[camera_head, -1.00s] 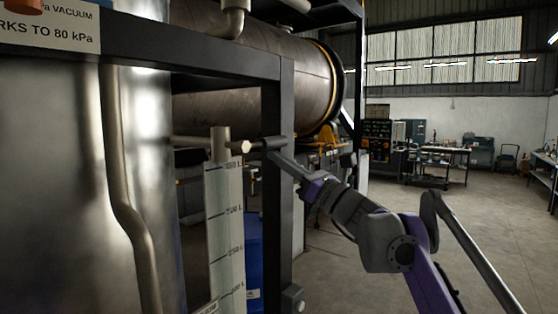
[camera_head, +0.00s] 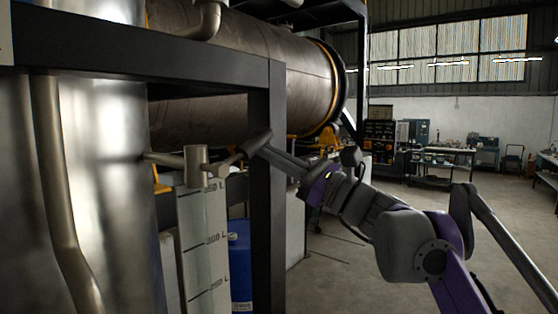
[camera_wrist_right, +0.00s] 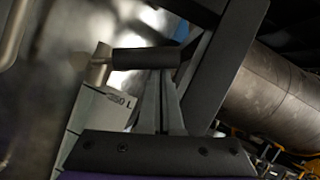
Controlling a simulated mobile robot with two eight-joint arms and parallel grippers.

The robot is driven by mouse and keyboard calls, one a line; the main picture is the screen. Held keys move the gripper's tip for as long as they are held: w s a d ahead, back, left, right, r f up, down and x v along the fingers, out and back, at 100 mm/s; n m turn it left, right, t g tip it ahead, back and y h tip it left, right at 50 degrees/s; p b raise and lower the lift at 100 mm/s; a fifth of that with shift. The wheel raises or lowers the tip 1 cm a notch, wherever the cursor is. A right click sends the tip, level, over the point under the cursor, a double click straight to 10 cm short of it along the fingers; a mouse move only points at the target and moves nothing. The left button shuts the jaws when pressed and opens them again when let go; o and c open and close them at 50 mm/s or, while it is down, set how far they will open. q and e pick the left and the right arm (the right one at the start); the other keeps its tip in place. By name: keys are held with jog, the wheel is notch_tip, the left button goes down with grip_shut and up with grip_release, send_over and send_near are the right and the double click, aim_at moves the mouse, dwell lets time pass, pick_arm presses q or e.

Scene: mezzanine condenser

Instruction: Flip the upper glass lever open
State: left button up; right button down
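The upper glass lever (camera_head: 257,144) has a dark cylindrical grip and a metal stem. It extends from the metal valve fitting (camera_head: 196,166) on top of the sight glass scale (camera_head: 203,245), slanting up to the right. In the right wrist view the lever's grip (camera_wrist_right: 145,57) lies across my fingertips. My right gripper (camera_head: 272,149) reaches in from the right, its tips at the grip. In the right wrist view its two fingers (camera_wrist_right: 165,85) look close together; the grip hides the tips and does not appear clamped between them. My left gripper is out of view.
A dark upright frame post (camera_head: 267,215) stands right beside the lever, under a crossbeam (camera_head: 140,68). A large shiny vessel (camera_head: 110,190) is at left, a big horizontal pipe (camera_head: 290,80) behind. A blue drum (camera_head: 240,265) stands low behind the scale. Floor at right is open.

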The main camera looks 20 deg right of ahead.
aim_at(265, 140)
jog(key=n, duration=0.1)
jog(key=s+r+n+g, duration=0.1)
jog(key=n, duration=0.1)
jog(key=a+r+n+g+y, duration=0.1)
jog(key=shift+s+r, duration=0.2)
jog(key=shift+r, duration=0.05)
jog(key=r+n+g, duration=0.1)
jog(key=a+n, duration=0.1)
jog(key=n, duration=0.1)
jog(key=shift+s+r+n+g, duration=0.3)
jog(key=shift+s+r+g, duration=0.05)
jog(key=shift+s+g, duration=0.05)
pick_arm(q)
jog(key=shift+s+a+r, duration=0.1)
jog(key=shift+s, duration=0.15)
pick_arm(e)
jog(key=shift+s+a+r, duration=0.55)
jog(key=shift+a+r, duration=0.1)
jog(key=shift+a, duration=0.1)
jog(key=shift+s+a+r, duration=0.5)
jog(key=shift+a+r, duration=0.15)
jog(key=shift+a, duration=0.05)
jog(key=shift+r, duration=0.1)
